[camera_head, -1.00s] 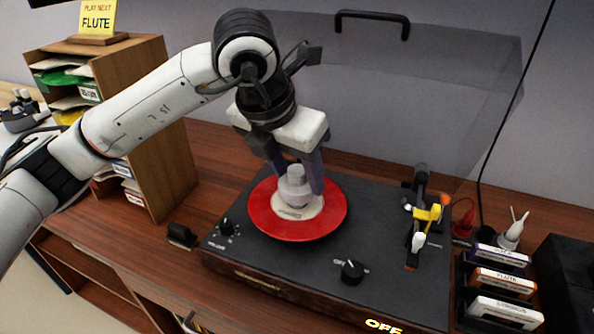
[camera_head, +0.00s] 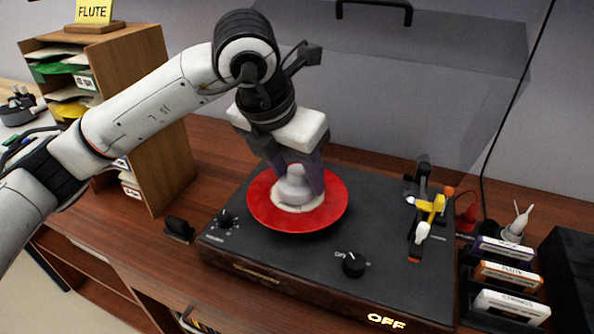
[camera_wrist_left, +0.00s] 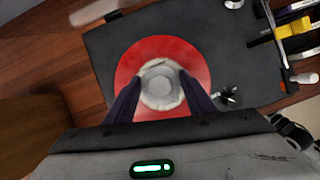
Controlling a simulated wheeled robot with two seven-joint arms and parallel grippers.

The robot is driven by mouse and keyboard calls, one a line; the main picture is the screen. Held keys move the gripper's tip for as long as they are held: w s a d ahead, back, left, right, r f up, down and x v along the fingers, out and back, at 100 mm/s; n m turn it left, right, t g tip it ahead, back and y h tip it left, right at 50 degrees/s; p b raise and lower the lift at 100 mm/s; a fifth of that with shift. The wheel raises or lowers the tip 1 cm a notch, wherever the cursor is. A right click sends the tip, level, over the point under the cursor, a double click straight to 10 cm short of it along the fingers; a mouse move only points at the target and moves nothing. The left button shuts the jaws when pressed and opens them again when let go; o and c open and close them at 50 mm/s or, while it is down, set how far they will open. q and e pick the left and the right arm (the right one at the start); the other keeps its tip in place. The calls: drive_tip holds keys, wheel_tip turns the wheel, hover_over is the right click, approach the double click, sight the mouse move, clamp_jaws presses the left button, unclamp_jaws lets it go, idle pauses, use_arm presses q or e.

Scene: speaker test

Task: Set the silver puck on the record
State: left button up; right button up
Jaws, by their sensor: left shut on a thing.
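The silver puck (camera_head: 294,187) is between the fingertips of my left gripper (camera_head: 296,184), which is shut on it. The puck is over the pale centre label of the red record (camera_head: 263,212), which lies on the turntable (camera_head: 290,255). In the left wrist view the puck (camera_wrist_left: 159,84) shows near the middle of the record (camera_wrist_left: 195,60), with a finger of the left gripper (camera_wrist_left: 158,88) on either side. I cannot tell whether its underside touches the label. My right gripper is not in view.
Labelled cartridges (camera_head: 510,275) are further right. A wooden sorter (camera_head: 150,120) stands left. A clear lid (camera_head: 430,90) rises behind.

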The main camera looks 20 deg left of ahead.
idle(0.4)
use_arm(q)
drive_tip(key=o, duration=1.7)
drive_tip(key=shift+f, duration=0.1)
drive_tip(key=shift+r+p, duration=1.45)
drive_tip(key=shift+r, duration=1.15)
